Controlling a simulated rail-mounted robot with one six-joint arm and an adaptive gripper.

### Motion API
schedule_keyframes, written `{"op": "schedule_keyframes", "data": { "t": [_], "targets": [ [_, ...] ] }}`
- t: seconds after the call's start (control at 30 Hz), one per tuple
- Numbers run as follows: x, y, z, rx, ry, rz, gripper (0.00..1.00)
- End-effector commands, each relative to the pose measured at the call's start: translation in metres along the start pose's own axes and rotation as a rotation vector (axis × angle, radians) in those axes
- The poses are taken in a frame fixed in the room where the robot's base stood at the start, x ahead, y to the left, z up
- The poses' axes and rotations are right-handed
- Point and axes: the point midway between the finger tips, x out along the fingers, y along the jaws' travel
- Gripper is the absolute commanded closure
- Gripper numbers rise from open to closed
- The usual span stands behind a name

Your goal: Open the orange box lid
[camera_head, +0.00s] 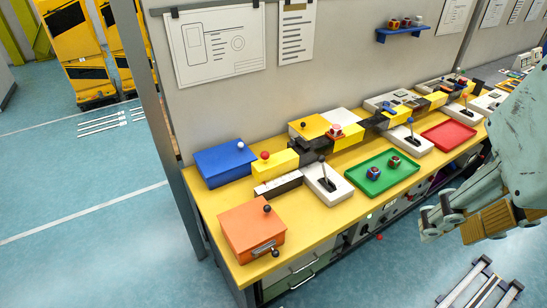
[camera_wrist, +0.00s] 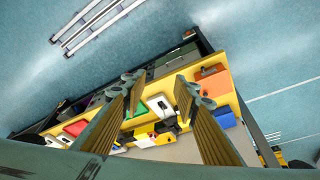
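The orange box (camera_head: 248,232) stands at the front left end of the yellow table. Its lid is down, with a black knob (camera_head: 267,209) on top. A metal handle (camera_head: 264,247) and another dark knob (camera_head: 276,253) show on its front side. In the wrist view the orange box (camera_wrist: 213,80) is at the upper right, partly hidden behind a finger. My gripper (camera_head: 452,226) is at the right of the head view, in front of the table and far from the box. In the wrist view my gripper (camera_wrist: 159,88) has its two fingers wide apart with nothing between them.
A blue box (camera_head: 225,162) stands behind the orange one. A lever panel (camera_head: 328,183), a green tray (camera_head: 383,173) with small cubes and a red tray (camera_head: 448,135) lie to its right. A grey wall (camera_head: 225,105) rises behind.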

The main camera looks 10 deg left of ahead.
Motion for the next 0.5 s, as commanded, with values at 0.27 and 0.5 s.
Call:
{"op": "schedule_keyframes", "data": {
  "t": [0.27,0.5],
  "targets": [
    [0.011,-0.009,-0.012,0.035,-0.072,-0.029,0.71],
    [0.023,-0.02,-0.026,0.075,-0.154,-0.063,0.71]
  ]
}}
